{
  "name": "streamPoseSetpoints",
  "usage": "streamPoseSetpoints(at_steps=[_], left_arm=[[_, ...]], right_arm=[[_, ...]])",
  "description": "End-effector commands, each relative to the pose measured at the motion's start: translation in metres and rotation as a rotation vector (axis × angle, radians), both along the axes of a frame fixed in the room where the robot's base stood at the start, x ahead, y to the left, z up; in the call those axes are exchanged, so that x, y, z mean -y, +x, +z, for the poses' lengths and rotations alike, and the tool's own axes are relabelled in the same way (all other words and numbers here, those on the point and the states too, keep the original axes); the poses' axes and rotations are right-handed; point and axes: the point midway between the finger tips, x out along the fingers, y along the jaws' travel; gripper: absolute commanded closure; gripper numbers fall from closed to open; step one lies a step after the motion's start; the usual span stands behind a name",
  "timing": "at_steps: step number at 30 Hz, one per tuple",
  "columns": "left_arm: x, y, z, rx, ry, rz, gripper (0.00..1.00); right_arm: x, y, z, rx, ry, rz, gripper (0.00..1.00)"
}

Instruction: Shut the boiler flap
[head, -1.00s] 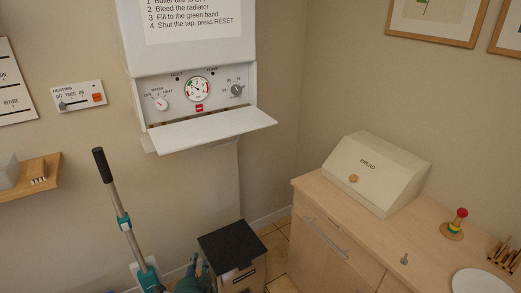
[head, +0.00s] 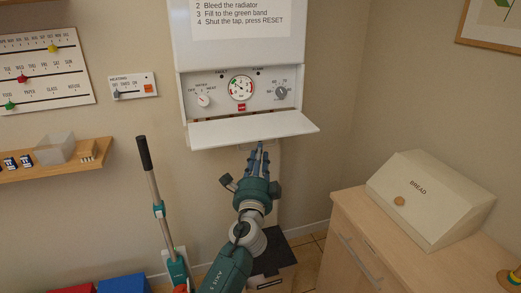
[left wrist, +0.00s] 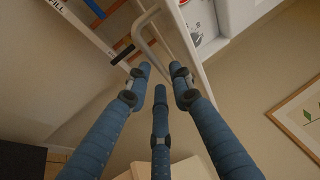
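The boiler (head: 236,60) hangs on the wall. Its white flap (head: 252,128) is open, sticking out from below the control panel (head: 218,92). My left gripper (head: 258,150) is just under the flap's front part, fingers pointing up. In the left wrist view, its three blue fingers (left wrist: 160,78) stand apart with nothing held between them. There the flap appears nearly edge-on as a pale strip (left wrist: 194,66) beyond the fingertips, with part of the panel dial behind it. I cannot tell whether a finger touches the flap. My right gripper is in neither view.
A grey-handled pole (head: 151,175) stands left of my arm. A dark-topped box (head: 273,254) is on the floor below the boiler. A cabinet (head: 352,225) with a bread bin (head: 425,200) is at right. A wall shelf (head: 60,170) is at left.

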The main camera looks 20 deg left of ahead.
Motion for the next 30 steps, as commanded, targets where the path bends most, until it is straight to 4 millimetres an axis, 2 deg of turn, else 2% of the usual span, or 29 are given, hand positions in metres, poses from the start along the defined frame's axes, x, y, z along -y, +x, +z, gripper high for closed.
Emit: streamPoseSetpoints(at_steps=[3,6,16,19,20,30], left_arm=[[-0.003,0.015,0.003,0.001,0.001,0.001,0.78],[-0.004,0.021,0.004,0.0,0.0,0.001,0.78],[-0.005,0.024,0.004,-0.001,-0.001,0.0,0.78],[-0.005,0.024,0.004,-0.001,-0.001,0.0,0.98],[-0.005,0.024,0.004,-0.001,-0.001,0.0,1.0],[-0.005,0.025,0.007,-0.007,-0.005,0.001,1.0]], right_arm=[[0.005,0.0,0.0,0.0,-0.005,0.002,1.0],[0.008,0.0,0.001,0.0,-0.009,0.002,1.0],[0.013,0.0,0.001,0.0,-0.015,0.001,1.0],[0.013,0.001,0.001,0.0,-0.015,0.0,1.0],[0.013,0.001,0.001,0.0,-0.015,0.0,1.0],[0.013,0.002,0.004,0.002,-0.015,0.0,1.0]])
